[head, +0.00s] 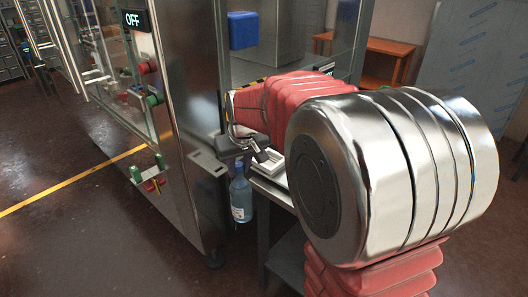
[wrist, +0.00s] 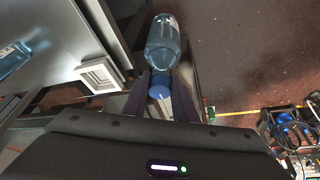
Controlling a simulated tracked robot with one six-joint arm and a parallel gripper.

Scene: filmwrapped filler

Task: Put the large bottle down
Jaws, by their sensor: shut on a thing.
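The large bottle (head: 241,197) is clear blue with a pale label and hangs upright from my gripper (head: 240,163) in the head view, above the floor. In the wrist view the bottle (wrist: 163,45) shows with its blue cap (wrist: 159,91) between the two dark fingers of my gripper (wrist: 160,88). The fingers are shut around the bottle's top end. Part of the gripper is hidden behind my arm in the head view.
A grey table (head: 270,190) stands just right of the bottle. A steel machine cabinet (head: 180,130) with an OFF sign stands to the left. Another blue bottle (wrist: 12,58) shows at the left edge of the wrist view. Open floor (head: 90,240) lies at the front left.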

